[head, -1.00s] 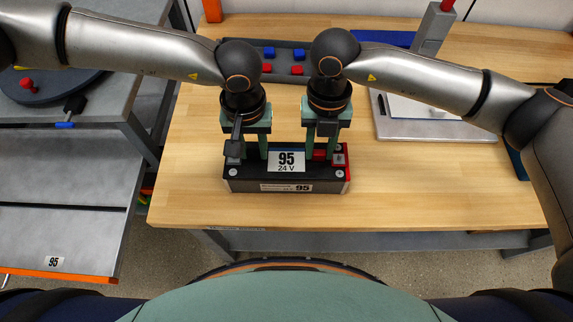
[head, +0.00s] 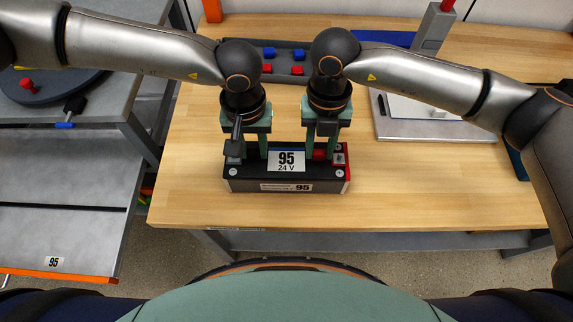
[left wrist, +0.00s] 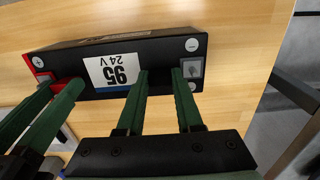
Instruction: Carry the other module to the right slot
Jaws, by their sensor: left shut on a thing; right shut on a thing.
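The module (head: 287,172) is a black block with a white "95 24 V" label and a red right end. It is over the wooden bench near its front edge, level; I cannot tell whether it touches the wood. It also shows in the left wrist view (left wrist: 150,58). My left gripper (head: 250,153) is shut on the module's left part, with green fingers pointing down. My right gripper (head: 319,153) is shut on its right part, by the red end. The fingertips are partly hidden in the head view. I cannot pick out the right slot.
A grey cart shelf (head: 70,225) with a "95" tag and an orange edge stands left of the bench (head: 420,195). A dark tray with red and blue pieces (head: 283,62) lies behind my grippers. A grey plate (head: 430,129) lies to the right. The front right bench is clear.

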